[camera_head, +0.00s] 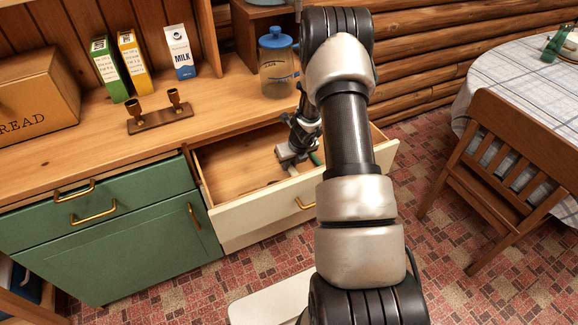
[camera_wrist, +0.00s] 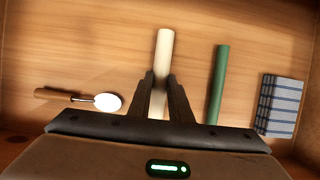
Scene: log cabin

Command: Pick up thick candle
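A cream candle (camera_wrist: 164,52) lies lengthwise in the open drawer in the wrist view. It looks a little thicker than the green candle (camera_wrist: 218,82) lying to its right. My gripper (camera_wrist: 161,82) points down into the drawer, with one finger on each side of the cream candle. The fingers are close together and appear shut on it. Its lower end is partly hidden between the fingers. In the head view my gripper (camera_head: 296,158) is inside the drawer, and the green candle (camera_head: 316,158) shows just beside it. The cream candle is hard to make out there.
The open drawer (camera_head: 225,165) has walls close around my gripper. It also holds a spoon (camera_wrist: 106,102) at left and a folded striped cloth (camera_wrist: 279,106) at right. The counter above bears a candle holder (camera_head: 160,118), cartons and a jug (camera_head: 277,70). A chair (camera_head: 505,155) stands right.

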